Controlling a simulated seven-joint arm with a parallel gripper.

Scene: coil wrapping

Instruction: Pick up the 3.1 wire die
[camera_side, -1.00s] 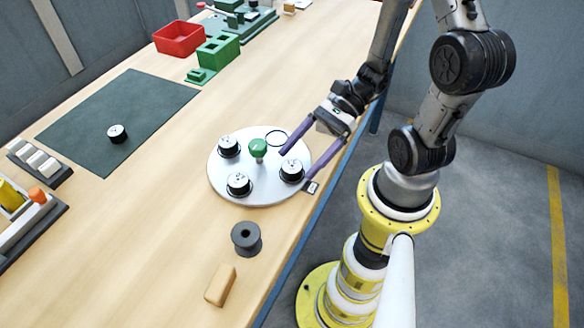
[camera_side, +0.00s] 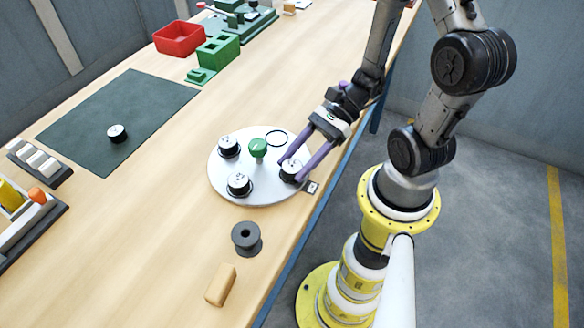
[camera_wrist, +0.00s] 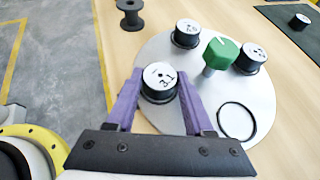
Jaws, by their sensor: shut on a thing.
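The 3.1 wire die (camera_wrist: 160,82) is a black cylinder with a white top marked "3.1", seen in the wrist view between my purple fingers. In the side view the die (camera_side: 291,168) stands upright on the right part of the round grey plate (camera_side: 240,194). My gripper (camera_side: 288,172) is shut on the die, one finger on each side of it. In the wrist view my gripper (camera_wrist: 159,92) touches the die's sides. The die appears to be at plate level; whether it is lifted cannot be told.
The plate also holds two other dies (camera_side: 229,147) (camera_side: 239,184), a green knob (camera_side: 258,149) and an empty black ring (camera_side: 276,138). A dark spool (camera_side: 246,238) and a wooden block (camera_side: 220,285) stand in front. Another die (camera_side: 117,133) sits on the dark mat (camera_side: 140,98).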

